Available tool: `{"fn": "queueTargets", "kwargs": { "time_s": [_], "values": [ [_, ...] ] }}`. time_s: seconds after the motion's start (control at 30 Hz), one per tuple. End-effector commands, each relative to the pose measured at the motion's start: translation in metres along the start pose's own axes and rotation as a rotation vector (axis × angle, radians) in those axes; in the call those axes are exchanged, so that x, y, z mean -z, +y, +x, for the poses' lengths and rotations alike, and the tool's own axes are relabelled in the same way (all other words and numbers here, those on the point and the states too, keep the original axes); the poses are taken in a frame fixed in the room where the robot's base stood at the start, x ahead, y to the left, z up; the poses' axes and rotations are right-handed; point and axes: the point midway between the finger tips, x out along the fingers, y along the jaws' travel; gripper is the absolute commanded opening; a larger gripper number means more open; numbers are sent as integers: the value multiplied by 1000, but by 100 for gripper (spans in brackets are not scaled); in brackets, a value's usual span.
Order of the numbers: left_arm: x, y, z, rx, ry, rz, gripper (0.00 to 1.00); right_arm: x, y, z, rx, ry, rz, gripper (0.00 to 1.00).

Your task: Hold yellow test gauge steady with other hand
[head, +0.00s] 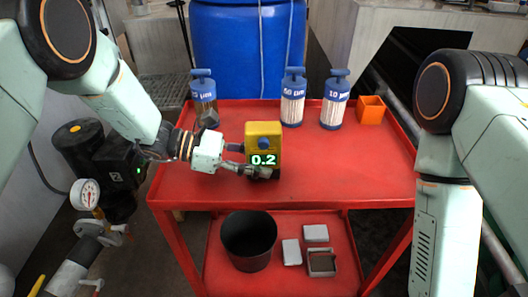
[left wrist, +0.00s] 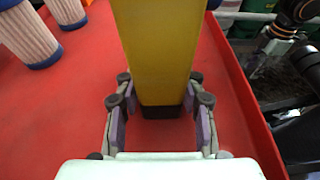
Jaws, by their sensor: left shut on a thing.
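The yellow test gauge (head: 263,135) stands upright on the red cart's top shelf, left of its middle. Its lit display reads 0.2, and a blue round part sits above the display. My left gripper (head: 257,172) comes in from the left and is shut around the gauge's lower part. In the left wrist view the gauge's yellow body (left wrist: 158,50) rises between the two fingers of the left gripper (left wrist: 160,108), with a dark base at its foot. My right arm is at the right of the head view, but its gripper is out of the picture.
Blue-capped filter cartridges (head: 292,100) stand along the back of the red cart (head: 350,170), near an orange open box (head: 370,110). The lower shelf holds a black bucket (head: 249,245) and small grey boxes (head: 316,233). A pressure dial (head: 84,194) is at left.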

Motion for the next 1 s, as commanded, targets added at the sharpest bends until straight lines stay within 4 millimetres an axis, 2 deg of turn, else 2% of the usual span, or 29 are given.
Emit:
{"fn": "queueTargets", "kwargs": {
  "time_s": [0.03,0.3,0.73,1.0],
  "values": [
    [0,0,0,0,1,0,22,0,0,0,0,0,0,40],
    [1,0,0,0,1,0,1,0,0,0,0,0,0,38],
    [1,0,0,0,1,0,1,0,0,0,0,0,0,2],
    [1,0,0,0,2,0,1,0,0,0,0,0,0,0]
  ]
}}
